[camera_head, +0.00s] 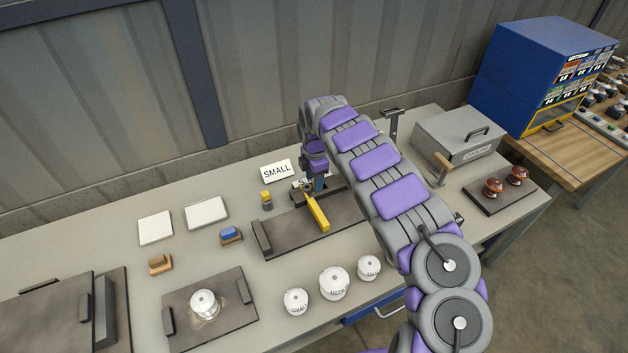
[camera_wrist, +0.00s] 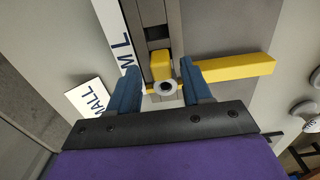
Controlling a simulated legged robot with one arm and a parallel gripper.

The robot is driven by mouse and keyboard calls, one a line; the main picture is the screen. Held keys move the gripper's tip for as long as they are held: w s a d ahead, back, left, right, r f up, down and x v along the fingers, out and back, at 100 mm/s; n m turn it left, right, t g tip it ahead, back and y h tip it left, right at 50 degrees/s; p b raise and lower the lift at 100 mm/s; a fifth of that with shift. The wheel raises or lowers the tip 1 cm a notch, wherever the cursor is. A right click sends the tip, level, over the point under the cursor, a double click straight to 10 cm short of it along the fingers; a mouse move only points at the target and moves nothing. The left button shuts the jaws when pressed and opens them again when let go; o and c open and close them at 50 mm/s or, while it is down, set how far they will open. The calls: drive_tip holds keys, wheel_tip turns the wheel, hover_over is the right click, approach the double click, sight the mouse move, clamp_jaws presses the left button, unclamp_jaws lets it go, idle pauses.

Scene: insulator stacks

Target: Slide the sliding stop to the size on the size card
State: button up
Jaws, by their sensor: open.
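The size card (camera_head: 277,170) reads SMALL and stands behind the dark fixture board (camera_head: 290,232); it also shows in the wrist view (camera_wrist: 90,98). A white strip (camera_wrist: 122,45) with the letters M and L runs beside a grey track in the wrist view. A yellow block (camera_wrist: 160,66), which looks like the sliding stop, sits in the track, with a round pale knob (camera_wrist: 168,87) just below it. My gripper (camera_wrist: 160,75) is open, its blue fingers on either side of the knob and the block's lower end. Contact cannot be told. A yellow bar (camera_head: 317,211) extends toward the front.
Three white labelled insulators (camera_head: 333,284) stand in front of the board. A dark plate (camera_head: 210,312) with another white piece is at left. A grey box (camera_head: 455,140) and brown insulators (camera_head: 493,188) are at right. White pads (camera_head: 206,212) lie at back left.

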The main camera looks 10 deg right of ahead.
wheel_tip(320, 180, up, 16)
drive_tip(key=p, duration=0.2)
idle(0.4)
drive_tip(key=s+d+r+m+h, duration=0.1)
drive_tip(key=s+d+r+m, duration=0.5)
drive_tip(key=s, duration=0.3)
drive_tip(key=s+d+r+m+h, duration=0.1)
drive_tip(key=s+d+r+m, duration=0.3)
drive_tip(key=s+r+m, duration=0.45)
drive_tip(key=s+a+f+m, duration=0.1)
drive_tip(key=s+f+m, duration=0.1)
drive_tip(key=s, duration=0.9)
drive_tip(key=s+a+f+m+g+y, duration=0.1)
drive_tip(key=s+a+f+m, duration=0.1)
drive_tip(key=s, duration=0.9)
drive_tip(key=s+a+f+m+y, duration=0.1)
drive_tip(key=s+a+f+m, duration=0.1)
drive_tip(key=s, duration=1)
drive_tip(key=shift+a+f+m+g, duration=0.2)
drive_tip(key=shift+f+m+g, duration=0.25)
drive_tip(key=shift+m, duration=0.1)
